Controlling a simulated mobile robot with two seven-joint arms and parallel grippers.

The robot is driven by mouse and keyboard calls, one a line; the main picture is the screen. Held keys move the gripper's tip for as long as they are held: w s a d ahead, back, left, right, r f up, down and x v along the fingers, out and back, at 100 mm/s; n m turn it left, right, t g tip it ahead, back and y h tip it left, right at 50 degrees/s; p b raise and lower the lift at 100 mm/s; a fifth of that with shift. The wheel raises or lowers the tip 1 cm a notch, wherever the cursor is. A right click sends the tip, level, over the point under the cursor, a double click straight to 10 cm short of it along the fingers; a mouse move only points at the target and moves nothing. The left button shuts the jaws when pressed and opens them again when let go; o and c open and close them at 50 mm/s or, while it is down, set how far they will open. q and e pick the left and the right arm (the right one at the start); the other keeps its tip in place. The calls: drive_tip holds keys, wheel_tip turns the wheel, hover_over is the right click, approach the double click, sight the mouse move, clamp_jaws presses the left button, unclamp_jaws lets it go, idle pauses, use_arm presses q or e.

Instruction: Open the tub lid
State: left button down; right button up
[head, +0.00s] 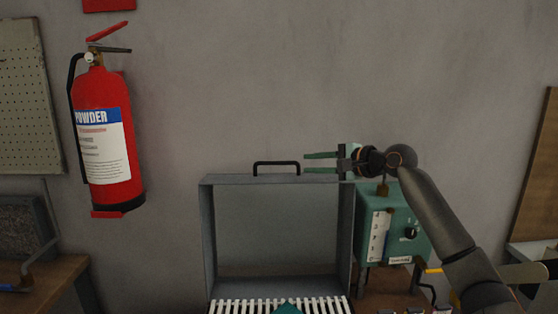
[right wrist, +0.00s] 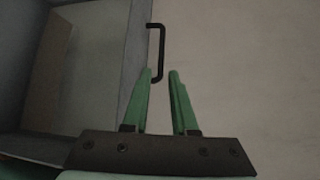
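The tub lid (head: 207,235) is a grey, shallow box shape standing upright against the wall side, its hollow inside facing me. A black bar handle (head: 276,164) is on its top edge. My right gripper (head: 305,163) is at the lid's top right corner, its green fingers pointing left at the handle's right end. In the right wrist view the fingers (right wrist: 160,73) are apart, and the near end of the handle (right wrist: 155,40) shows between or just beyond the tips. I cannot tell whether they touch. My left gripper is not in view.
A white slatted rack (head: 240,306) lies below the lid, with a teal piece (head: 288,309) on it. A green control box (head: 398,222) stands right of the lid, under my right arm. A red fire extinguisher (head: 106,150) hangs at left.

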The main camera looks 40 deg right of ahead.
sight(280, 163)
drive_tip(key=shift+w+d+p, duration=0.1)
drive_tip(key=shift+w+p, duration=0.3)
drive_tip(key=shift+w, duration=0.25)
drive_tip(key=p+x, duration=0.3)
drive_tip(key=x, duration=0.6)
drive_tip(key=shift+w+f+p, duration=0.1)
drive_tip(key=shift+w+p, duration=0.25)
drive_tip(key=shift+w, duration=0.05)
drive_tip(key=shift+w+f, duration=0.3)
drive_tip(key=shift+w, duration=0.4)
clamp_jaws()
drive_tip(key=shift+f, duration=0.1)
